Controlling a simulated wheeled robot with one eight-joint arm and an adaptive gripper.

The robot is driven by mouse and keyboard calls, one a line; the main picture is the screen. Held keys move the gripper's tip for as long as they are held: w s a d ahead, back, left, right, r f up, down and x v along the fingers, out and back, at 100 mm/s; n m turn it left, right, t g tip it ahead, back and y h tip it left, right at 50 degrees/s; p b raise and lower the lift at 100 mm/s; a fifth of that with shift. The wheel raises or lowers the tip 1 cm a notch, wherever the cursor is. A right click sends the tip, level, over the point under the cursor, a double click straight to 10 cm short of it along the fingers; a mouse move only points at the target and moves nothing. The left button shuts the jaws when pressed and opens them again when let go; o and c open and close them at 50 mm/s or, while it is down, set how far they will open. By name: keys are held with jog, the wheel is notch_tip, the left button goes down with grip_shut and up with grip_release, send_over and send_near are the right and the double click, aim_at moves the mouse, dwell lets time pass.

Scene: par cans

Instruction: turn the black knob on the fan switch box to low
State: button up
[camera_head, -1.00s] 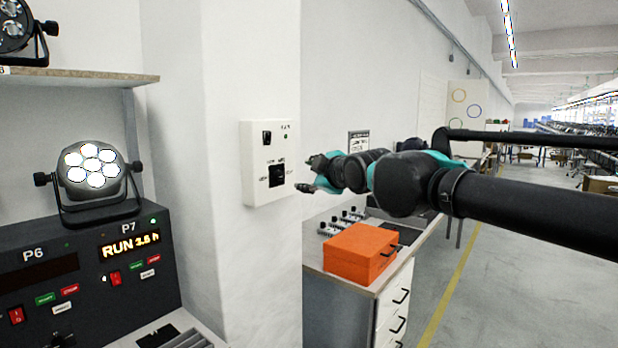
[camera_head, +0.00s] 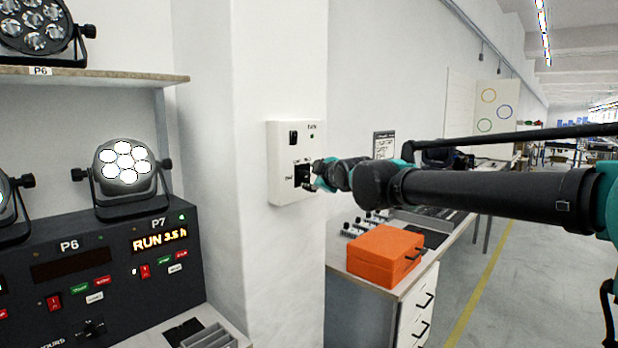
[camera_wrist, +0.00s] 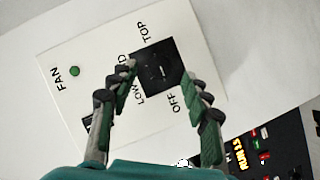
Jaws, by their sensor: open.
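The white fan switch box (camera_head: 283,160) is mounted on the pale wall. Its black knob (camera_wrist: 158,67) sits on the front, ringed by the words OFF, LOW and TOP and a partly hidden one. The way the knob points is hard to make out. My gripper (camera_wrist: 159,72) is open, with one finger on each side of the knob in the wrist view; I cannot tell whether they touch it. In the head view my gripper (camera_head: 315,176) is right at the box front and partly covers the knob (camera_head: 302,175).
The box also has a green lamp (camera_wrist: 75,71) and a black switch (camera_head: 293,137). An orange case (camera_head: 380,254) sits on the bench below my arm. A control panel (camera_head: 95,265) with lamps stands on the left. The aisle at right is open.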

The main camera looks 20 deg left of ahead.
aim_at(305, 175)
jog(key=shift+x, duration=1.3)
grip_shut()
